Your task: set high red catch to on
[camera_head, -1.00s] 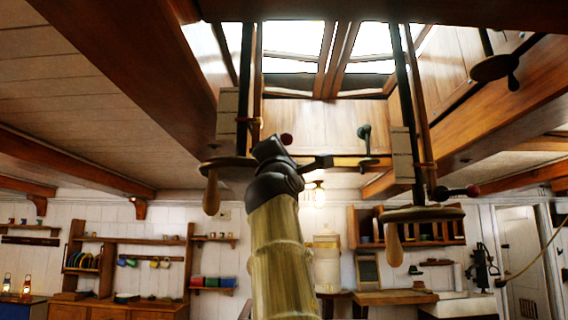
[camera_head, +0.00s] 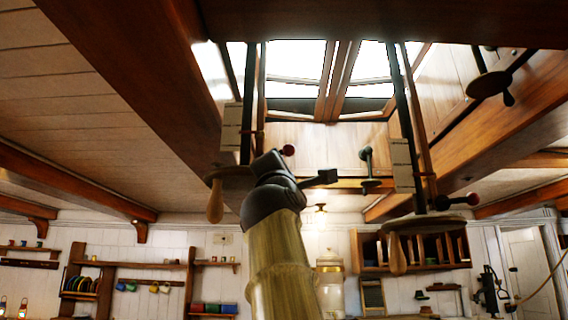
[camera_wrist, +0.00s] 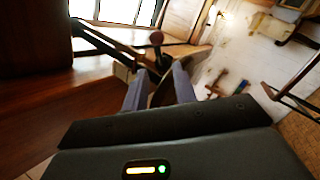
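Two hanging skylight fittings with dark rods and round plates flank my arm in the head view. A dark red knob (camera_head: 288,150) shows just above my gripper (camera_head: 298,172), near the left fitting (camera_head: 231,171). Another red knob (camera_head: 473,199) sits on a short lever at the right fitting (camera_head: 431,225), lower in the picture. In the wrist view, a red knob (camera_wrist: 156,37) on a dark lever stands just beyond my gripper (camera_wrist: 159,86). The fingers are apart, with the lever's base showing between them. I cannot tell whether they touch it. The lever's mount is partly hidden.
Wooden handles (camera_head: 215,201) hang below the plates. A dark hook-like fitting (camera_head: 367,166) is on the wood panel behind. A heavy beam (camera_head: 380,22) crosses overhead. Shelves (camera_head: 415,250) line the far wall. Open air lies between the two fittings.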

